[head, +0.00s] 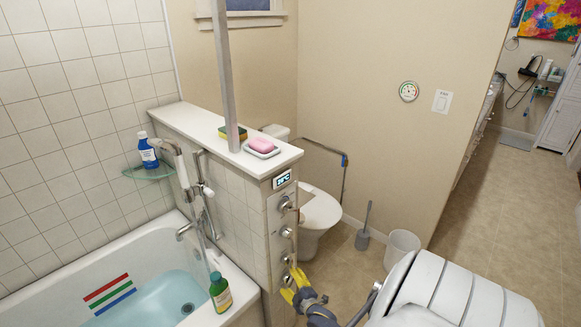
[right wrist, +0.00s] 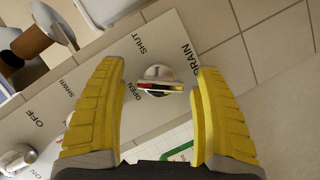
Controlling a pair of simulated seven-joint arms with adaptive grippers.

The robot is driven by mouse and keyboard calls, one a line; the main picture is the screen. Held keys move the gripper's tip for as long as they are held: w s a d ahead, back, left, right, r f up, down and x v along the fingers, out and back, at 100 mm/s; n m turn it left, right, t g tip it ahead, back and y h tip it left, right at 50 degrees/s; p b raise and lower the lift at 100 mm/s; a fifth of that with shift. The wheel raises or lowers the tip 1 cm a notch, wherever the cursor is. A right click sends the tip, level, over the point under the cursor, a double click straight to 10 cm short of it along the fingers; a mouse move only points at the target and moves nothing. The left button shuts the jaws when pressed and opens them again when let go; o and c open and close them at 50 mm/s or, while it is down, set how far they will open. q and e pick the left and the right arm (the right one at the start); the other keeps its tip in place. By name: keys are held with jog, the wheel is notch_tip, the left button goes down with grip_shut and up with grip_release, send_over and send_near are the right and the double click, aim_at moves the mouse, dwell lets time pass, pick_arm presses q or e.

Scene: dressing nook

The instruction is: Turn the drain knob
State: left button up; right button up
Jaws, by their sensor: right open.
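The drain knob (right wrist: 157,80) is a round metallic knob with a bar handle marked with dark, red and yellow patches. It sits on a pale panel (right wrist: 95,85) lettered DRAIN, OPEN and SHUT. My right gripper (right wrist: 159,74) is open, with one yellow finger on each side of the knob and a visible gap at both sides. No contact shows. In the head view, my right gripper (head: 291,287) is at the lower end of the knob panel (head: 281,225) on the tiled half wall. I cannot tell which setting the knob points to. My left gripper is out of view.
Other knobs (head: 285,204) sit higher on the panel. The bathtub (head: 60,278) holds water, with a green bottle (head: 220,293) on its rim. The toilet (head: 318,214), brush (head: 363,232) and bin (head: 401,248) stand beyond the half wall.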

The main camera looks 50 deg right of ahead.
jog(key=shift+c, duration=0.2)
jog(key=c, duration=1.3)
jog(key=shift+c, duration=0.2)
